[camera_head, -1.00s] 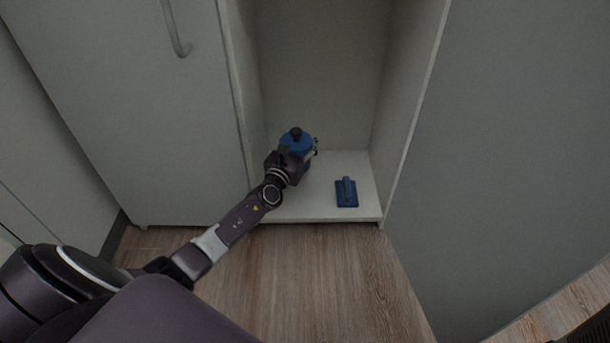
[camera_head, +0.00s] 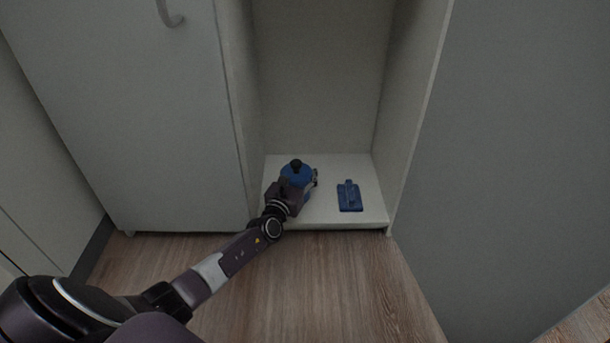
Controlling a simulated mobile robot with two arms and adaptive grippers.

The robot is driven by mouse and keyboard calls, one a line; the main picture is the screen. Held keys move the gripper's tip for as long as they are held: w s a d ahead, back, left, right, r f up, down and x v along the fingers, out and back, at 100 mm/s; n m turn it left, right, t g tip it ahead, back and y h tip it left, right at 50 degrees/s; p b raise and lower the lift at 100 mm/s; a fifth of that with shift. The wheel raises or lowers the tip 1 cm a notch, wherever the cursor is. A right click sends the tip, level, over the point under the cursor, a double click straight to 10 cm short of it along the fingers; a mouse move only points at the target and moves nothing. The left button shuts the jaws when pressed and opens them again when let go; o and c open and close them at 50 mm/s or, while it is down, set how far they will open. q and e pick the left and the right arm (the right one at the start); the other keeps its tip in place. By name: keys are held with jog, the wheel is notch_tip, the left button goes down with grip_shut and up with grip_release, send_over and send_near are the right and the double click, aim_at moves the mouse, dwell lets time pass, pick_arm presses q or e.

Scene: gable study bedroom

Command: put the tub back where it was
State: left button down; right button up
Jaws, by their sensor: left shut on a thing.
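The tub (camera_head: 298,174) is blue with a dark knob on top. It is inside the open cabinet, at the left of the white bottom shelf (camera_head: 340,221). My left gripper (camera_head: 300,185) is shut on it from the front left and hides its lower front. I cannot tell whether the tub touches the shelf. My right gripper is not in view.
A flat blue tool with a raised handle (camera_head: 349,197) lies on the shelf to the right of the tub. Cabinet side walls stand close on both sides. A closed door with a handle (camera_head: 168,14) is on the left, and a grey panel (camera_head: 500,150) is on the right.

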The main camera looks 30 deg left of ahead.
aim_at(307, 197)
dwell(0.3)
pick_arm(q)
jog(key=shift+f, duration=0.15)
jog(key=c, duration=0.9)
grip_release()
jog(key=shift+f, duration=0.1)
jog(key=shift+o, duration=0.2)
jog(key=shift+s+r, duration=0.1)
jog(key=shift+r, duration=0.1)
jog(key=s+p, duration=0.2)
jog(key=s, duration=0.1)
jog(key=s+d+p, duration=0.1)
jog(key=s+p, duration=0.1)
jog(key=s, duration=0.2)
jog(key=s+p, duration=0.2)
jog(key=s, duration=0.1)
jog(key=shift+s+d, duration=0.35)
jog(key=shift+s, duration=0.5)
